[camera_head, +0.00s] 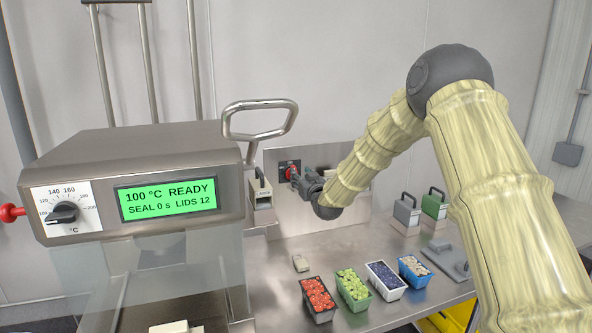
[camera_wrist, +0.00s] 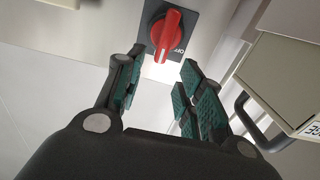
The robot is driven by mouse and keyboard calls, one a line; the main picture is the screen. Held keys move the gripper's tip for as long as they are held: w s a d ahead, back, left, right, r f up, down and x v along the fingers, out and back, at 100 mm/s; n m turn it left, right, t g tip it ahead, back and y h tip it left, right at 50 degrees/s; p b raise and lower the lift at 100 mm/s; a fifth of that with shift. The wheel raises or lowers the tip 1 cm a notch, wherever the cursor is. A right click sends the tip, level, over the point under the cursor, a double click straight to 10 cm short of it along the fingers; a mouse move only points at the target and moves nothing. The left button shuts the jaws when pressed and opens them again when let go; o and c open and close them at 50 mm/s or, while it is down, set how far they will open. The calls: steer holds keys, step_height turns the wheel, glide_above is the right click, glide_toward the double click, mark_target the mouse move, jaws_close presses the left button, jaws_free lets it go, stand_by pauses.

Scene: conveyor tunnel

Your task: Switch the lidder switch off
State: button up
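The lidder switch appears to be the red rotary knob (camera_wrist: 165,35) on a dark plate (camera_wrist: 190,16), fixed to the wall panel. In the wrist view its handle stands nearly upright in the picture, tilted slightly. Part of a label, which looks like OFF, shows upside down beside it. In the head view the red knob (camera_head: 290,171) is partly covered by my gripper (camera_head: 299,179). In the wrist view my gripper (camera_wrist: 160,77) is open, its green-padded fingers apart with nothing between them. The knob lies just beyond the fingertips, apart from them as far as I can see.
The sealing machine's display (camera_head: 168,201) reads 100 °C READY, with a temperature dial (camera_head: 64,212). A box labelled LARGE (camera_head: 262,193) stands close to my gripper; a handled box also shows in the wrist view (camera_wrist: 288,78). Fruit punnets (camera_head: 352,287) and handled blocks (camera_head: 407,210) stand on the steel counter.

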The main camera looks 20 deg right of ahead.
mark_target(294, 167)
steer(key=shift+w+a+p, duration=0.15)
steer(key=shift+w+p, duration=0.45)
steer(key=shift+w, duration=2.9)
